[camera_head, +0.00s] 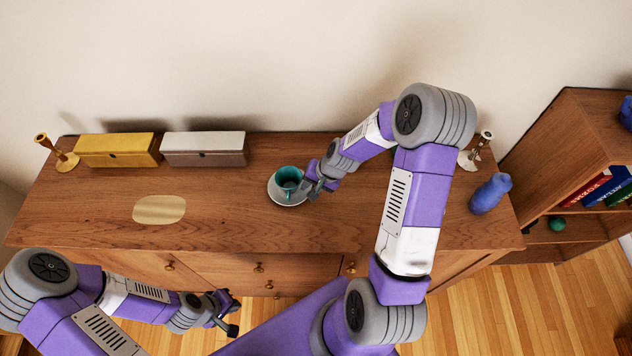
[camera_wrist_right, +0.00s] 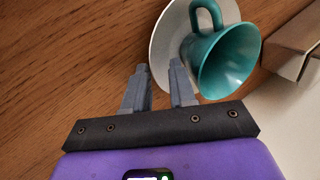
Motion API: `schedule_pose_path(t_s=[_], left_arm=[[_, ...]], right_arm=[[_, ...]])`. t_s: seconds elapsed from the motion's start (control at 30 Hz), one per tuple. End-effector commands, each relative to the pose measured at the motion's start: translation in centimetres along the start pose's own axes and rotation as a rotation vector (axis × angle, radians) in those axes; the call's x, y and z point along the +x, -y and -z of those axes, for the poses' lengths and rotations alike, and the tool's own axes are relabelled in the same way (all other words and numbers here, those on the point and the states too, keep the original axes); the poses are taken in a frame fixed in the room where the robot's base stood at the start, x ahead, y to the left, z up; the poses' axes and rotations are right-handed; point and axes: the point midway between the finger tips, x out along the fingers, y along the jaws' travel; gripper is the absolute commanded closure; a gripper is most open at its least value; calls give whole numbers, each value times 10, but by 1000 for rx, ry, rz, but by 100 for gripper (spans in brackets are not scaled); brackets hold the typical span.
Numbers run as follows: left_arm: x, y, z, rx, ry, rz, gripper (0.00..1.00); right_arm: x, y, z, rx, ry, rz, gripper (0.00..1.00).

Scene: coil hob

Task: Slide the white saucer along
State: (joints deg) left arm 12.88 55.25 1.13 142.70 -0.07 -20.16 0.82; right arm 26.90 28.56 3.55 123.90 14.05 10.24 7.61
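The white saucer (camera_head: 291,203) lies on the wooden cabinet top with a teal cup (camera_head: 288,177) standing on it. My right gripper (camera_head: 310,191) is low at the saucer's right side in the head view. In the right wrist view, its two fingers (camera_wrist_right: 158,68) are apart, with the saucer's rim (camera_wrist_right: 158,48) showing at and between the tips; contact cannot be told. The cup also shows there (camera_wrist_right: 228,62), to the right of the fingers. My left gripper (camera_head: 236,310) is open and empty, in front of the cabinet.
A pale oval patch (camera_head: 159,210) lies on the cabinet top (camera_head: 225,225) left of the saucer, with bare wood between. A yellow box (camera_head: 117,150) and a grey-brown box (camera_head: 204,149) stand at the back. A brass candlestick (camera_head: 63,158), silver candlestick (camera_head: 474,155) and blue vase (camera_head: 490,194) stand towards the ends.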

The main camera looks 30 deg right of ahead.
Motion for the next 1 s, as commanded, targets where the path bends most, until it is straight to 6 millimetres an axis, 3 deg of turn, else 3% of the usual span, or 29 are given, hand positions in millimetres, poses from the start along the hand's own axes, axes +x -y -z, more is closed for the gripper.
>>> schedule_pose_path(t_s=[0.37, 0.57, 1.0], left_arm=[[1, 0, 0, 0, 0, 0, 100], [1, 0, 0, 0, 0, 0, 100], [3, 1, 0, 0, 0, 0, 100]], right_arm=[[7, 0, 0, 0, 0, 0, 75], [7, 0, 0, 0, 0, 0, 100], [8, 1, -10, -5, 4, -1, 100]])
